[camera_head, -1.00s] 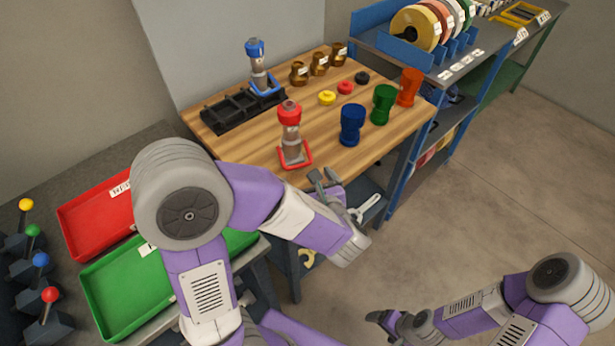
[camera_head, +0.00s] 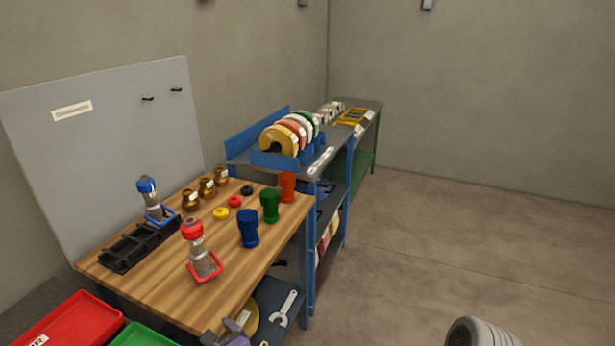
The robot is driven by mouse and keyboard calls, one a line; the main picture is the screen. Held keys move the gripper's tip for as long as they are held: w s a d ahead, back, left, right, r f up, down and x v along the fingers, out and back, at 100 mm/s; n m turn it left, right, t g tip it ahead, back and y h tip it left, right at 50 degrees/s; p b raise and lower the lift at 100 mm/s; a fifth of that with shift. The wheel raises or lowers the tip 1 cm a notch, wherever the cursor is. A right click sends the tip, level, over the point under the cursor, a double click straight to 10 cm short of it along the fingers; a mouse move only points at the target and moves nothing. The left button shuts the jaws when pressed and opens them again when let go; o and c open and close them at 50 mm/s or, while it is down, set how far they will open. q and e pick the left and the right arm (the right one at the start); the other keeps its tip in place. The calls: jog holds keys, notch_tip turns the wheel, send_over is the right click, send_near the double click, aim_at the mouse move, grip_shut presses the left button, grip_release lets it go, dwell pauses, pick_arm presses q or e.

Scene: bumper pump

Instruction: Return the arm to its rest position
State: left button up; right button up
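My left gripper (camera_head: 228,331) shows only in part at the bottom edge, by the front edge of the wooden table (camera_head: 150,287). Nothing is seen in it, but its fingers are too cut off to tell whether they are open or shut. The rest of the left arm is out of view. Of my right arm only a grey rounded joint (camera_head: 480,333) shows at the bottom right. My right gripper is out of view.
A red-topped pump (camera_head: 196,241) and a blue-topped pump (camera_head: 152,199) stand upright on the table. Blue (camera_head: 248,229), green (camera_head: 269,206) and orange (camera_head: 287,187) parts stand near its right edge. A shelf unit (camera_head: 330,188) adjoins. The floor at right is clear.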

pick_arm(q)
jog(key=s+d+f+n+g+h, duration=0.1)
jog(key=s+f+n+g+h, duration=0.25)
jog(key=f, duration=0.55)
jog(key=s+d+f+n+g+h, duration=0.1)
jog(key=s+f+n+g, duration=0.1)
jog(key=s+f+g, duration=0.5)
jog(key=s+d+f+n+g+h+p, duration=0.1)
jog(key=s+d+f+n+g+h, duration=0.2)
jog(key=s+d+f+n+h, duration=0.5)
jog(key=w+f+n+t+h+p, duration=0.1)
jog(key=w+f+n+t, duration=0.3)
jog(key=f+n, duration=0.5)
jog(key=w+n, duration=0.1)
jog(key=n, duration=0.6)
jog(key=shift+d, duration=0.4)
pick_arm(e)
notch_tip(320, 180, up, 2)
jog(key=shift+w+r, duration=0.1)
jog(key=shift+w, duration=0.05)
pick_arm(q)
jog(key=shift+h, duration=0.25)
jog(key=shift+c, duration=0.2)
